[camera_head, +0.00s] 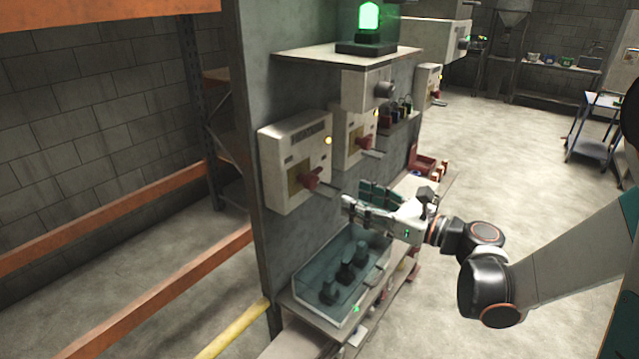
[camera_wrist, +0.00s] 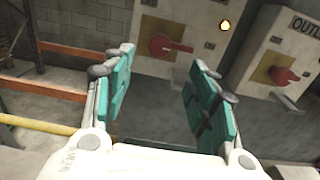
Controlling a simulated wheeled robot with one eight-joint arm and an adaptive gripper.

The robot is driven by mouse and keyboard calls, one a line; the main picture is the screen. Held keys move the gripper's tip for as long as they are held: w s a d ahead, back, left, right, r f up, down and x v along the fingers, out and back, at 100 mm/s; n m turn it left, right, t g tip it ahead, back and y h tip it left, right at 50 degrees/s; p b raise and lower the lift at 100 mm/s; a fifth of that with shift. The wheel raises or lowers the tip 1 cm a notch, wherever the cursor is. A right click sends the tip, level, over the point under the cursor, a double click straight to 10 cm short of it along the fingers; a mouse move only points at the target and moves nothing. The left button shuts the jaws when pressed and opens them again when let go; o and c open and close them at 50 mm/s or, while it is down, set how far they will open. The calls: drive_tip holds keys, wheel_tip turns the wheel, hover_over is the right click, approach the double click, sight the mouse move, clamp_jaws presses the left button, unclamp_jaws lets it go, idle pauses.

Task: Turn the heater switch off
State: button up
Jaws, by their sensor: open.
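A pale switch box (camera_head: 285,150) with a red rotary handle (camera_head: 312,179) is on the grey panel, at left in the head view. Its handle also shows top centre in the wrist view (camera_wrist: 163,45), its lever pointing right, roughly horizontal. A small lamp (camera_wrist: 224,25) glows at the box's right edge. Its label is not readable. A second box beside it, its label beginning "OUTL" (camera_wrist: 305,24), has its own red handle (camera_wrist: 284,76). My gripper (camera_head: 354,195) is open and empty, in front of and below the boxes, its teal-padded fingers apart from both handles.
A clear-walled tray (camera_head: 310,262) with dark fittings sits below my gripper. A green lamp (camera_head: 368,17) glows on the shelf above the boxes. An orange rack (camera_head: 130,207) stands left of the panel. Open floor (camera_head: 500,150) lies to the right.

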sight(316, 183)
drive_tip(key=x, duration=1.1)
drive_tip(key=shift+w+a+b, duration=0.1)
drive_tip(key=shift+b, duration=0.3)
drive_tip(key=c, duration=1.1)
